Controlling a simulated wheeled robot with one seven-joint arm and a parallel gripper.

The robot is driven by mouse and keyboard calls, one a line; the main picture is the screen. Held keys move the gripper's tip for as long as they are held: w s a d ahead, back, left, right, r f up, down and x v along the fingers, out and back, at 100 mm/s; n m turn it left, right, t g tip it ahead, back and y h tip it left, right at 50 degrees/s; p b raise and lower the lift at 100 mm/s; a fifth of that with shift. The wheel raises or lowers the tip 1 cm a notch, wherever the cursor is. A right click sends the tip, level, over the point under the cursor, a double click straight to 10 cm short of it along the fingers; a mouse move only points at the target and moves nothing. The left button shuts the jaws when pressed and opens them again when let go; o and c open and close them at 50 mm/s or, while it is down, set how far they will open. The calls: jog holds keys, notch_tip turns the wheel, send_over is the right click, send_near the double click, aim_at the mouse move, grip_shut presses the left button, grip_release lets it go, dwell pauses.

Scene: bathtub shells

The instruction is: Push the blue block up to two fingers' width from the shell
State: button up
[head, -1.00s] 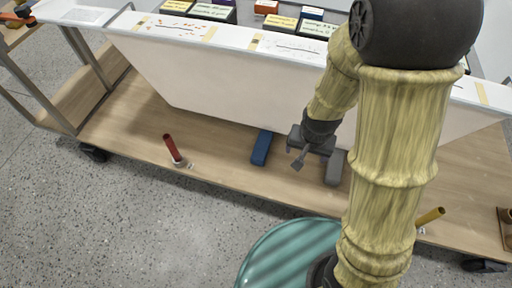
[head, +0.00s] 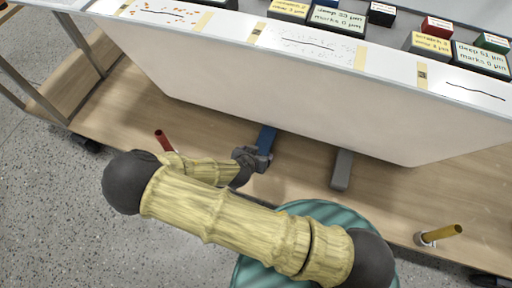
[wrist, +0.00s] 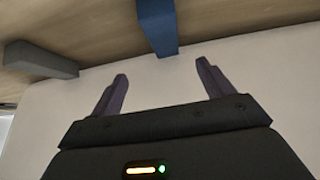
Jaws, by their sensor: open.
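The blue block (head: 266,137) lies on the wooden deck in front of the large pale shell (head: 270,75). Its far end is close to the shell's lower edge; I cannot tell the exact gap. My gripper (head: 258,156) is at the block's near end in the head view and hides that end. In the wrist view, the blue block (wrist: 158,24) shows beyond my open, empty gripper (wrist: 163,76), roughly in line with the space between the fingers. I cannot tell whether they touch.
A grey block (head: 342,169) lies to the right, also seen in the wrist view (wrist: 40,60). Labelled boxes (head: 338,18) sit behind the shell. Deck between the blocks is clear.

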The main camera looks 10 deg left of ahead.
aim_at(264, 143)
jog(key=shift+w+a+f, duration=0.1)
jog(key=shift+a, duration=0.15)
jog(key=b+x, duration=0.7)
jog(key=x, duration=0.9)
jog(key=shift+w+f, duration=0.1)
jog(key=shift+w, duration=0.1)
jog(key=shift+w+f+b, duration=0.3)
jog(key=shift+w+b, duration=0.05)
jog(key=shift+w, duration=0.15)
jog(key=shift+s+a, duration=0.1)
jog(key=c, duration=1.3)
jog(key=o, duration=1.3)
